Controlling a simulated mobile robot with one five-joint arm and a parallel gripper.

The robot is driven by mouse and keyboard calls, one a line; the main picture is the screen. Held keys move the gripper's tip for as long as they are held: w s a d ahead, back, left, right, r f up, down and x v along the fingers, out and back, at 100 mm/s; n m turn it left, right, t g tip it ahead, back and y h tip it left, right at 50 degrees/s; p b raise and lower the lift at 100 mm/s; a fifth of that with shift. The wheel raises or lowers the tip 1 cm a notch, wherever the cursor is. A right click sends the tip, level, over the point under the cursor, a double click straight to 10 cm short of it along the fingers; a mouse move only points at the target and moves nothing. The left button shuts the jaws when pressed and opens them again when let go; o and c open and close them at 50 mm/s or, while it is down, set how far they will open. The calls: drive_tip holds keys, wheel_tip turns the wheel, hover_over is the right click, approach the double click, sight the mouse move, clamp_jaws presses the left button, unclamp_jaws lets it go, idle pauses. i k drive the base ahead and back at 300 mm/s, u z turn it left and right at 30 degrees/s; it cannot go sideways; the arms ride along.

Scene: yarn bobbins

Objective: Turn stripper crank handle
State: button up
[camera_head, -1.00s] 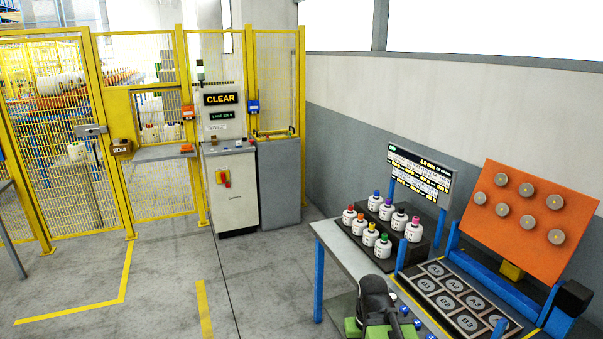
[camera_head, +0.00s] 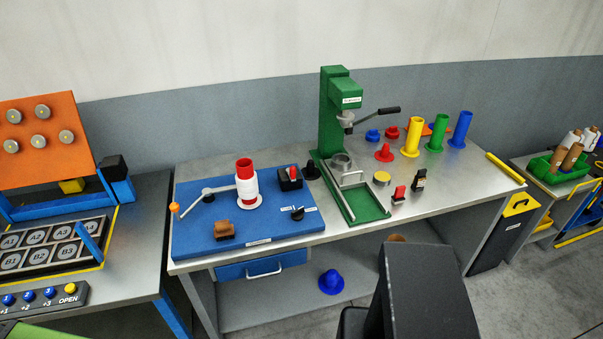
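A blue board (camera_head: 215,238) lies on the grey bench. On it a crank arm with an orange knob handle (camera_head: 174,207) reaches left from a hub beside a white-and-red bobbin (camera_head: 246,184), which stands upright. A green press (camera_head: 331,115) behind and to the right has a lever with a black grip (camera_head: 386,110). A dark part of my arm rises at the bottom, in front of the bench and well apart from the crank. My gripper's fingers do not show.
The blue board also carries a brown block (camera_head: 224,230) and a red-handled switch (camera_head: 291,178). Yellow (camera_head: 412,137), green (camera_head: 437,133) and blue (camera_head: 460,129) tubes stand farther right on the bench. A blue drawer (camera_head: 262,269) is below. A bench with an orange panel (camera_head: 41,146) stands left.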

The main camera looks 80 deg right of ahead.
sight(291, 171)
drive_tip(key=z, duration=3.9)
drive_tip(key=i, duration=0.1)
drive_tip(key=u, duration=1.95)
drive_tip(key=k, duration=0.15)
drive_tip(key=z, duration=2.05)
drive_tip(key=k, duration=1.1)
drive_tip(key=u, duration=1)
drive_tip(key=i, duration=1)
drive_tip(key=z, duration=0.55)
